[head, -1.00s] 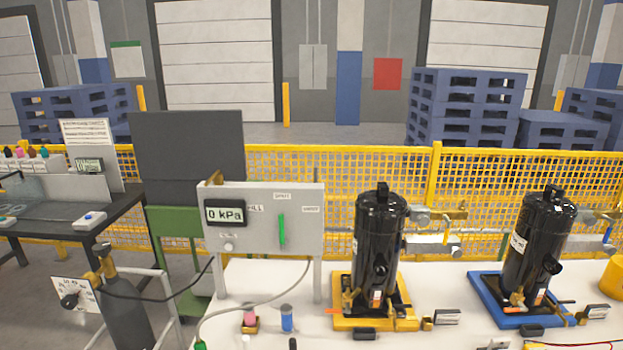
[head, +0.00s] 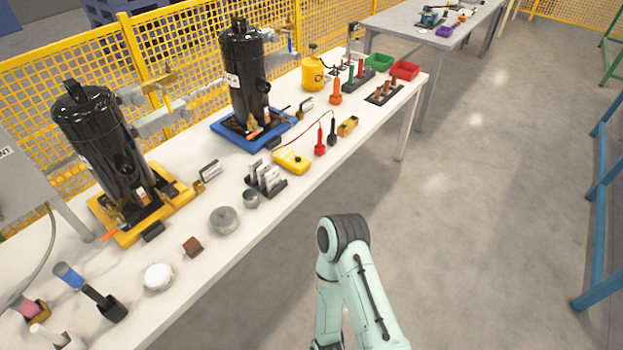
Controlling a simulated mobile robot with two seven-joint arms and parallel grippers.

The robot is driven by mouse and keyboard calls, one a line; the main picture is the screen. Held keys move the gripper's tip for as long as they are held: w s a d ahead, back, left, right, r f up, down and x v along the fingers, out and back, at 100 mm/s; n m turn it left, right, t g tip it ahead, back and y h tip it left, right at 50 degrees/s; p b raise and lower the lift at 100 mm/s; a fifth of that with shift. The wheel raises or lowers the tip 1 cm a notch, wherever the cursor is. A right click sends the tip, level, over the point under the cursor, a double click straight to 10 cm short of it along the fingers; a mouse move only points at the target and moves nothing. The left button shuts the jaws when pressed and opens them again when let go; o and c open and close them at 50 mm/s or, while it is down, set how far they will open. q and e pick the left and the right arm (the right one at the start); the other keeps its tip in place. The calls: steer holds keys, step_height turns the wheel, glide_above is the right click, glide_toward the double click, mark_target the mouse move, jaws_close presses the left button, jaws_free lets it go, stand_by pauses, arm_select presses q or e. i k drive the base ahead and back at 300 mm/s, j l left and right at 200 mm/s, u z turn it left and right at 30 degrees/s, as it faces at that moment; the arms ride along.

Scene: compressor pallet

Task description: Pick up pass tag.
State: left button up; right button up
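A dark holder (head: 270,190) with several upright whitish tags (head: 264,175) stands on the white table, in front of the blue compressor base. The tags are too small to read, so I cannot tell which is the pass tag. A small sign-like card (head: 209,171) stands by the yellow base, and another (head: 306,104) by the blue base; their print is unreadable. One of my mint-green arms rises from the bottom edge, off the table's front side. Its elbow shows, but its gripper does not. My other arm and gripper are out of view.
Black compressors stand on a yellow base (head: 128,236) and a blue base (head: 228,131). Nearby are a yellow meter (head: 291,160), a grey round tin (head: 223,219), a brown block (head: 193,246) and a white disc (head: 158,277). Open floor (head: 480,200) lies to the right.

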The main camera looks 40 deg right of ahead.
mark_target(271, 177)
steer(key=z, duration=1.05)
steer(key=i+l+u, duration=0.1)
steer(key=l+u, duration=0.15)
steer(key=l, duration=0.15)
steer(key=l+u, duration=0.2)
steer(key=l, duration=0.2)
steer(key=l+u, duration=0.1)
steer(key=u, duration=0.35)
steer(key=i+l+u, duration=0.1)
steer(key=u, duration=0.3)
steer(key=l+u, duration=0.2)
steer(key=u, duration=0.25)
steer(key=l+u, duration=0.35)
steer(key=l, duration=0.15)
steer(key=l+u, duration=0.3)
steer(key=l, duration=0.25)
